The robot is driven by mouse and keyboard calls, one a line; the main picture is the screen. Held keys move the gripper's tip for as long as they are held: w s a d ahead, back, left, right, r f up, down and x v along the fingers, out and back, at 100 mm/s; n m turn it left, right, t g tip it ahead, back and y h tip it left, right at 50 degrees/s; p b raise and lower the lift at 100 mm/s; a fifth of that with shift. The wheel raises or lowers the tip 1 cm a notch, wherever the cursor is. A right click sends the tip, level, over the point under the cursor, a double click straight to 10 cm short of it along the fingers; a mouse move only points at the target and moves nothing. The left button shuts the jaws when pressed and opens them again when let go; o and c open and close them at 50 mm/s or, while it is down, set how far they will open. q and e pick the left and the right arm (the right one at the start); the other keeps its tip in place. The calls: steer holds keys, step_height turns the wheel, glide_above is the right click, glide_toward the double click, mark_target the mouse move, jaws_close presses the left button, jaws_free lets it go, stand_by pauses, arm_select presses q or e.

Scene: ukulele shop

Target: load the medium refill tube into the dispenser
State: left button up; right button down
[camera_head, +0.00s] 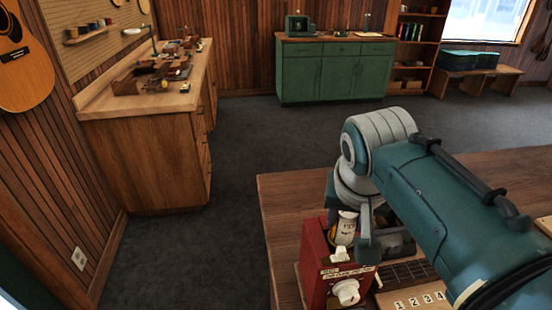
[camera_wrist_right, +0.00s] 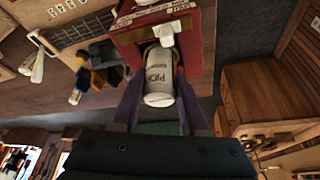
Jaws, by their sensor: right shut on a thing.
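The red dispenser (camera_head: 318,270) stands on the wooden counter, with a white knob (camera_head: 346,292) on its front and a pale lettered strip above it. My right gripper (camera_head: 348,222) is over it, shut on the white refill tube (camera_head: 346,232). In the right wrist view the tube (camera_wrist_right: 159,82), with dark lettering, lies between the two fingers. Its far end is at a round yellowish opening in the dispenser (camera_wrist_right: 195,60). I cannot tell how far it is inside, and no size marking is readable. My left gripper is not in view.
Beside the dispenser are a dark tray (camera_head: 398,243), partly behind my arm, and a pale board numbered 1 to 4 (camera_head: 415,300). The counter's left part (camera_head: 285,205) is bare. A cluttered workbench (camera_head: 150,105) and a green cabinet (camera_head: 330,75) stand farther off.

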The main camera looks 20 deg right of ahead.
steer(key=shift+f, duration=0.1)
stand_by(0.4)
steer(key=shift+p, duration=0.5)
stand_by(0.6)
steer(key=shift+f+b, duration=0.55)
steer(key=shift+f, duration=0.05)
steer(key=c, duration=0.7)
jaws_free()
